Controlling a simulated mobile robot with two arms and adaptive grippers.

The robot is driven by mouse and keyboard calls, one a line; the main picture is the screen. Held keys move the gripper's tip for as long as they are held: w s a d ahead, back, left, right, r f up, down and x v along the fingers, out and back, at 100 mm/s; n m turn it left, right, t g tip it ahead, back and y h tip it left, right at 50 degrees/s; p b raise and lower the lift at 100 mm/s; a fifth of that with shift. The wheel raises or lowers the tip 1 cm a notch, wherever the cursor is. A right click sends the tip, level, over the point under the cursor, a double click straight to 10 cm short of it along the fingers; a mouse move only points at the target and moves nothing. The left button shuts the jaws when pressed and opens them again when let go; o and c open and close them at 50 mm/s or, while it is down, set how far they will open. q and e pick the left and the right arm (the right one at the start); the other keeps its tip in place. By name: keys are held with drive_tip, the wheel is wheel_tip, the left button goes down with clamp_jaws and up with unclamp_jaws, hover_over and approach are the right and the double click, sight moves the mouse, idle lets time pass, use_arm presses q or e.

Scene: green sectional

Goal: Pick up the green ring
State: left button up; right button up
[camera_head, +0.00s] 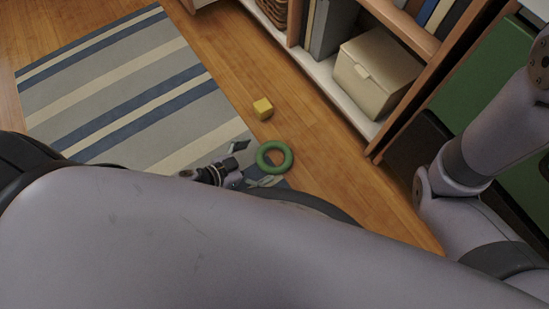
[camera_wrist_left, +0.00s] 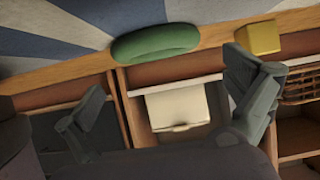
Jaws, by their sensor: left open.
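The green ring (camera_head: 289,157) lies flat at the edge of the striped rug and the wood floor. It also shows in the left wrist view (camera_wrist_left: 155,43), seen at a low angle, above the space between the fingertips. My left gripper (camera_head: 254,164) is just left of the ring in the head view, its fingers spread. In the left wrist view my left gripper (camera_wrist_left: 168,75) is open and nothing is between its fingers. I cannot tell whether a fingertip touches the ring. My right gripper is out of view.
A small yellow cube (camera_head: 263,108) sits on the floor beyond the ring and shows in the left wrist view (camera_wrist_left: 258,38). A wooden shelf (camera_head: 400,29) with books, a beige box (camera_head: 372,75) and a wicker basket (camera_head: 273,12) stands beyond. The striped rug (camera_head: 120,85) is clear.

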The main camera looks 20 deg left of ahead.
sight(271, 161)
use_arm(q)
drive_tip(key=b+x, duration=0.3)
drive_tip(key=x, duration=0.1)
drive_tip(key=shift+w+d+f+b, duration=0.15)
drive_tip(key=shift+d+f+b, duration=0.1)
drive_tip(key=shift+f+b, duration=0.1)
drive_tip(key=shift+w+d, duration=0.2)
drive_tip(key=shift+c, duration=0.6)
drive_tip(key=c, duration=0.8)
